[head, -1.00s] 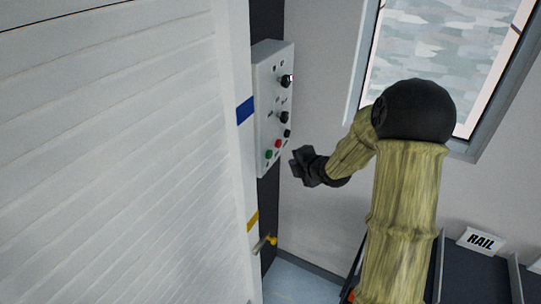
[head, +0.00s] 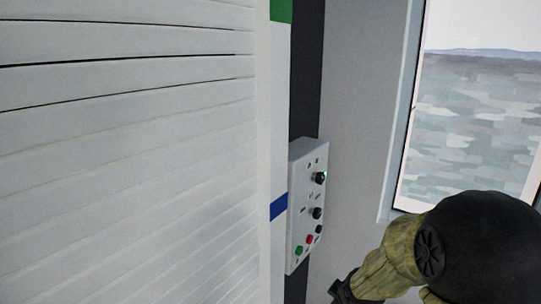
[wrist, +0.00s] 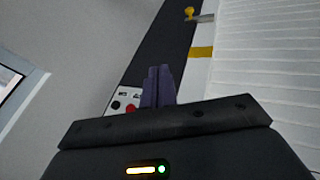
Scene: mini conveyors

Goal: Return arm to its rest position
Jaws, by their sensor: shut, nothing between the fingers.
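My arm, in a yellowish sleeve with a black joint, is at the lower right of the head view. Only part of my gripper (head: 345,292) shows there, at the bottom edge, below the control panel and apart from it. In the wrist view my gripper (wrist: 158,86) has its dark fingers together with nothing held. The grey control panel (head: 308,205) has black knobs, a red button and a green button, and a small green light glows by the top knob. Part of the panel also shows behind the fingers in the wrist view (wrist: 119,101).
A white slatted shutter (head: 120,150) fills the left of the head view. A white post with a blue band (head: 279,207) stands beside the panel. A window (head: 470,120) is at the right. A yellow-tipped handle (wrist: 190,14) shows in the wrist view. Grey wall lies between panel and window.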

